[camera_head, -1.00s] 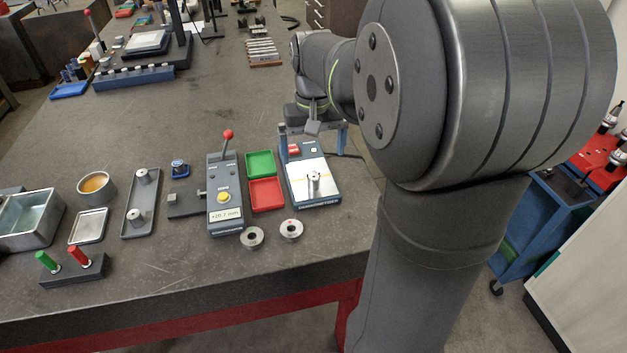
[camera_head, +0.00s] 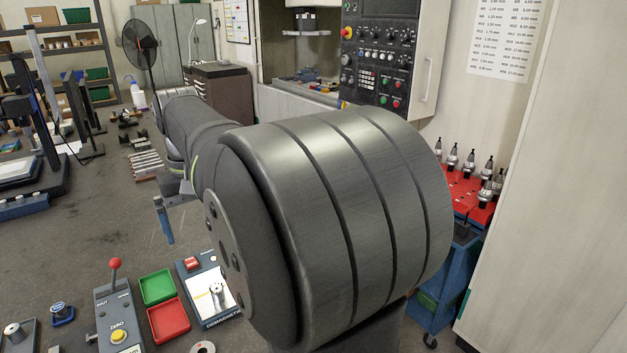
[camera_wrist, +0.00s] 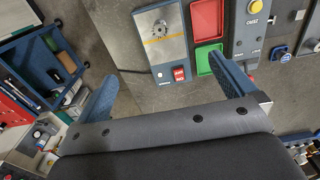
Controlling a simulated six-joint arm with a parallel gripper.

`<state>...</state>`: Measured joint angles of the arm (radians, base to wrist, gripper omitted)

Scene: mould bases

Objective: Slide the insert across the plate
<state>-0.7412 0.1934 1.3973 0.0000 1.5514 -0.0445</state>
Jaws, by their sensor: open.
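A small round metal insert (camera_head: 217,289) stands upright on the pale top plate (camera_head: 207,299) of the demagnetiser (camera_head: 195,271). In the wrist view the insert (camera_wrist: 160,29) shows from above near the top edge, on the plate (camera_wrist: 168,48). My gripper (camera_wrist: 166,90) has its two blue fingers spread wide with nothing between them. The insert lies beyond the fingertips, apart from them. In the head view one blue finger (camera_head: 164,221) shows behind and left of the demagnetiser; my arm hides the other finger and covers the demagnetiser's right side.
Green (camera_head: 158,286) and red (camera_head: 169,320) trays lie left of the demagnetiser. A lever box (camera_head: 118,318) with a red knob stands further left. Steel bars (camera_head: 146,165) lie further back. The bench between bars and trays is clear. A blue cart (camera_wrist: 40,75) stands off the bench.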

